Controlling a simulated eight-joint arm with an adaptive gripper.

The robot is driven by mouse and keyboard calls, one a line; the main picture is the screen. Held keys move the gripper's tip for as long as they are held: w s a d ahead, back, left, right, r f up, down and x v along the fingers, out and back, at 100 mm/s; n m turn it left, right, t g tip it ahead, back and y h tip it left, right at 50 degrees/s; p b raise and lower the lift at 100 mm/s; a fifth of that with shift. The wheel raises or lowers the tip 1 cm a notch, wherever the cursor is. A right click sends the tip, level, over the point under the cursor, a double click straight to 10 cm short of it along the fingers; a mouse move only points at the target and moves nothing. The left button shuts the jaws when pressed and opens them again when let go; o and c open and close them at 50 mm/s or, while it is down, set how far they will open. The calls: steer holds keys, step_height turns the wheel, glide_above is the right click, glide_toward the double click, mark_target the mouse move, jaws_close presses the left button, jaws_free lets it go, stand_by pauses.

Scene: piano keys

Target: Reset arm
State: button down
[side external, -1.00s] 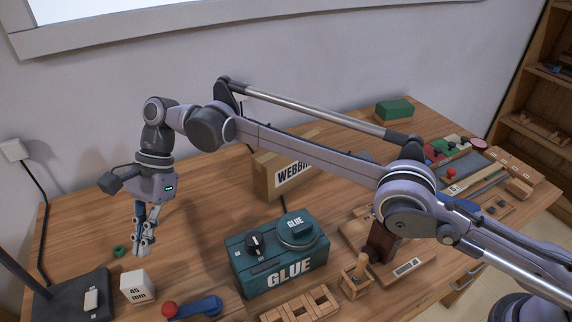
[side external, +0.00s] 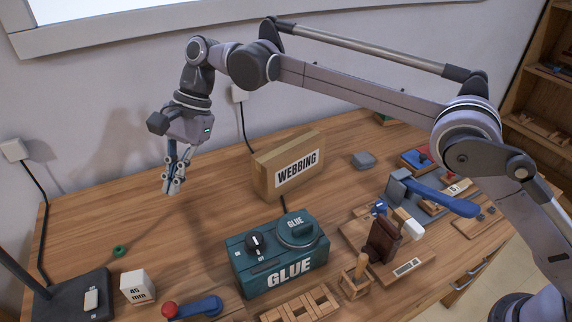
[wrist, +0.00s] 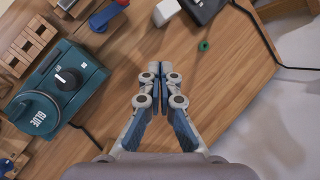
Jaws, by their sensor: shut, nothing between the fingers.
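My gripper (side external: 172,187) is raised above the wooden desk, left of the cardboard box, in the side external view. Its fingers are shut with nothing between them and touch nothing. The gripper also shows in the wrist view (wrist: 160,68), pointing over bare desk, with the glue machine to its left. My arm reaches in from the right, high over the desk.
A teal glue machine (side external: 277,256) stands mid-desk, with a webbing box (side external: 288,168) behind it. A 45 mm block (side external: 138,288), a green ring (side external: 119,251) and a red-knobbed blue lever (side external: 194,308) lie at the front left. Wooden fixtures and a blue-handled tool (side external: 432,194) crowd the right.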

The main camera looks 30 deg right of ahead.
steer(key=s+d+r+n+t+h, duration=0.1)
steer(key=s+d+r+n+t, duration=0.2)
steer(key=d, duration=1)
steer(key=d+r+n+t+h, duration=0.15)
steer(key=d+r, duration=0.35)
steer(key=d, duration=0.7)
steer(key=s+d+f+n+t+h, duration=0.1)
steer(key=s+d+f+n+t, duration=0.1)
steer(key=s+d+f, duration=0.3)
steer(key=s+d+f+n+t+h, duration=0.2)
steer(key=s+d+f, duration=0.4)
steer(key=s+d, duration=0.6)
steer(key=d, duration=0.3)
steer(key=shift+s+t, duration=0.15)
steer(key=shift+t, duration=0.2)
steer(key=shift+a, duration=0.1)
